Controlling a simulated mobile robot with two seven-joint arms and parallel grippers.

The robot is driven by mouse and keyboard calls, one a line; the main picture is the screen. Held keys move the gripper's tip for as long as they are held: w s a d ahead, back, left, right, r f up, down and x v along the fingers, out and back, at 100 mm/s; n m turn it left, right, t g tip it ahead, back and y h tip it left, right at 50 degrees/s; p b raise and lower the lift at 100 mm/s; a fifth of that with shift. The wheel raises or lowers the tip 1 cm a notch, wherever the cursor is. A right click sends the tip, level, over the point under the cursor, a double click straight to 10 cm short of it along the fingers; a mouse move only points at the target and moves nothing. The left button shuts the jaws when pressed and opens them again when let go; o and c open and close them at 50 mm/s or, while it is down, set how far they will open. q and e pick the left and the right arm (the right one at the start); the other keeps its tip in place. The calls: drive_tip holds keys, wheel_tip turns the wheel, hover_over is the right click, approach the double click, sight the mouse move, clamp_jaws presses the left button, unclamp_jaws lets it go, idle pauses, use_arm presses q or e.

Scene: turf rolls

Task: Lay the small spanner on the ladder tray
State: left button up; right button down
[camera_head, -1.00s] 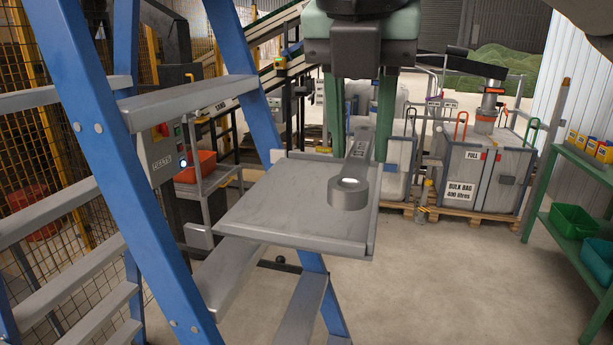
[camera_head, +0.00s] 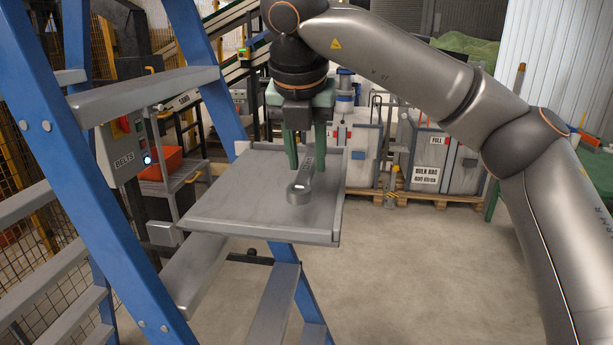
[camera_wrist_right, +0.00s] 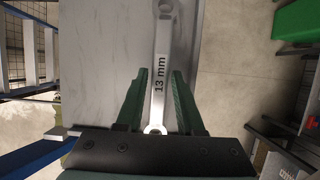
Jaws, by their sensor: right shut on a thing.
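The small spanner (camera_head: 303,178) is a grey metal tool with a ring end toward the head camera. In the right wrist view the spanner (camera_wrist_right: 161,65) reads "13 mm". My right gripper (camera_head: 305,158) has green fingers pointing down, shut on the spanner. The spanner is over the right part of the ladder tray (camera_head: 225,203), a flat grey plate with low rims. I cannot tell whether it touches the plate. In the right wrist view the tray (camera_wrist_right: 105,50) lies behind the spanner, and my right gripper (camera_wrist_right: 162,72) straddles its shank. My left gripper is not in view.
The blue stepladder (camera_head: 80,150) stands at the left, with grey treads beside and below the tray. A control box (camera_head: 124,150) is behind it. Bulk containers (camera_head: 437,160) stand on pallets behind. The floor (camera_head: 420,270) right of the tray is clear.

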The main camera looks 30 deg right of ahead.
sight(306, 167)
drive_tip(key=shift+w+d+f, duration=0.1)
drive_tip(key=shift+w+f, duration=0.15)
drive_tip(key=shift+f, duration=0.15)
drive_tip(key=shift+f+b, duration=0.3)
drive_tip(key=shift+f, duration=1.15)
drive_tip(key=shift+f, duration=0.1)
drive_tip(key=c, duration=0.5)
unclamp_jaws()
drive_tip(key=shift+r, duration=0.25)
drive_tip(key=p+v, duration=0.2)
drive_tip(key=v, duration=0.9)
drive_tip(key=shift+s+r, duration=0.15)
drive_tip(key=shift+r, duration=0.15)
